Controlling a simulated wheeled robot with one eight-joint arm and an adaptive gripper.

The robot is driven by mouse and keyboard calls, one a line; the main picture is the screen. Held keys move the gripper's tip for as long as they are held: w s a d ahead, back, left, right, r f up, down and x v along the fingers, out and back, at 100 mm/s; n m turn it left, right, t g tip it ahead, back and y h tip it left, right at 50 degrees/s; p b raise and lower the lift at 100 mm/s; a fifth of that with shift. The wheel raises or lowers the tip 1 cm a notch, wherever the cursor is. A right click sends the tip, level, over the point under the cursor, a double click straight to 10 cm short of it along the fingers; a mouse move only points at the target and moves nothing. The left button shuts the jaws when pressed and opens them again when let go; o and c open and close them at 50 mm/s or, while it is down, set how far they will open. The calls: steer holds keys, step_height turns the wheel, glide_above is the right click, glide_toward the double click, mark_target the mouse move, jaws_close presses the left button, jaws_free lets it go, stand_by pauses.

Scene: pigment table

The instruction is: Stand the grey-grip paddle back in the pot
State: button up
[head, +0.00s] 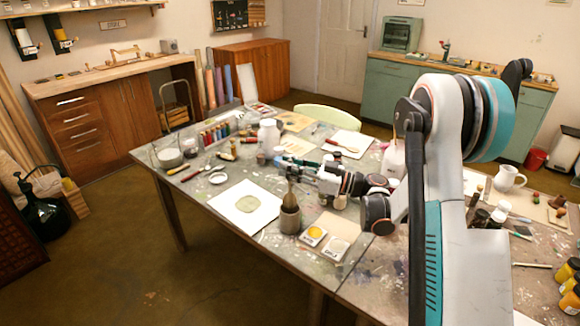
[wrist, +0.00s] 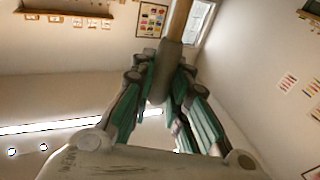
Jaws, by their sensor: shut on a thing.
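My gripper (wrist: 165,75) is shut on the grey-grip paddle. In the wrist view the grey grip (wrist: 170,55) sits between the green-padded fingers, and the wooden shaft (wrist: 179,18) runs up out of the picture. In the head view my gripper (head: 290,163) reaches left, low over the table; the paddle is too small to make out there. A grey-brown pot (head: 290,220) stands upright on the table, just below my gripper in the picture, with something brush-like standing in it. I cannot tell whether the held paddle touches the pot.
A white jar (head: 269,136) and several small bottles are behind. A red-handled wooden tool (head: 342,145) lies on another sheet. The table's front-left edge is fairly clear.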

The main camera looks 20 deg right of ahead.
mark_target(291, 181)
steer(key=shift+f, duration=2.3)
steer(key=o, duration=0.9)
steer(key=v, duration=1.2)
steer(key=shift+w, duration=0.1)
